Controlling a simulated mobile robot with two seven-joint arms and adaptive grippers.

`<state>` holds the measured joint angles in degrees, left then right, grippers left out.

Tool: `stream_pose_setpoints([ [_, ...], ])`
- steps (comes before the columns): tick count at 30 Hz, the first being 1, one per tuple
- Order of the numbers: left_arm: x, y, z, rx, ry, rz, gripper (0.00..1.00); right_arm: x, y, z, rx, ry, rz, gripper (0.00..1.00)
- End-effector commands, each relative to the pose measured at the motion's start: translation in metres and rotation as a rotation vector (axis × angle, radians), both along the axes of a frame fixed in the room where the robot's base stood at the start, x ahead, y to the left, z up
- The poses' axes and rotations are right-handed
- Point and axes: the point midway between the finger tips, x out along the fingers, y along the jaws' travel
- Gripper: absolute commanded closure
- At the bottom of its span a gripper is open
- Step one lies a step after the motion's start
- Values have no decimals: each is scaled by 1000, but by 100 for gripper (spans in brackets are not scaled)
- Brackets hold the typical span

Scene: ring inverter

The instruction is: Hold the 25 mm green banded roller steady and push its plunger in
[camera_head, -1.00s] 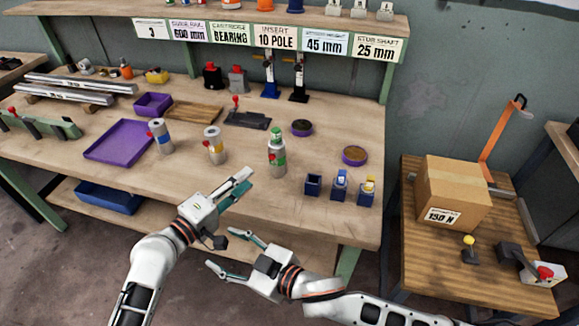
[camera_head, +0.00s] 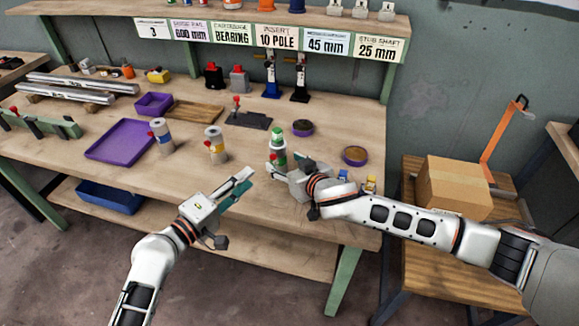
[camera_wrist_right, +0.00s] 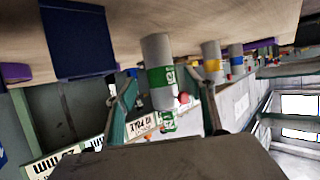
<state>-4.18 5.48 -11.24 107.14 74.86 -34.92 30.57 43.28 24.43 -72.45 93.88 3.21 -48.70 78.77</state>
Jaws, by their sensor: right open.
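The green banded roller (camera_head: 277,146) stands upright on the bench, grey with a green band and a green top. In the right wrist view the roller (camera_wrist_right: 158,58) appears upside down, with a small red knob on its side and its green end low in the picture. My right gripper (camera_head: 277,168) is at the roller's lower body in the head view, partly covering it. In the wrist view its open fingers (camera_wrist_right: 168,100) lie on either side of the roller, with gaps visible. My left gripper (camera_head: 251,178) is open and empty, left of and nearer than the roller.
Yellow-banded (camera_head: 215,146) and blue-banded (camera_head: 161,137) rollers stand to the left. A purple-rimmed round dish (camera_head: 355,155) lies right of my right gripper. Small blue holders are partly hidden behind my right arm; one blue block (camera_wrist_right: 77,42) is close in the wrist view.

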Motion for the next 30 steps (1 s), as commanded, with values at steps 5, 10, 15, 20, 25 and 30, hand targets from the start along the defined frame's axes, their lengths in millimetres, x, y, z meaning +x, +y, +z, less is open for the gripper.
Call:
stream_pose_setpoints([
  [5, 0, 0, 0, 0, 0, 0, 72, 21, 11, -9, -1, -2, 1, 46],
  [10, 0, 0, 0, 0, 0, 0, 72, 34, 18, -16, 1, 0, 2, 46],
  [15, 0, 0, 0, 0, 0, 0, 72, 39, 20, -18, 1, -1, 2, 46],
  [20, 0, 0, 0, 0, 0, 0, 72, 40, 21, -19, 1, 0, 2, 46],
  [25, 0, 0, 0, 0, 0, 0, 72, 40, 21, -19, 1, 0, 2, 64],
  [30, 0, 0, 0, 0, 0, 0, 72, 39, 20, -19, 1, 1, 3, 100],
])
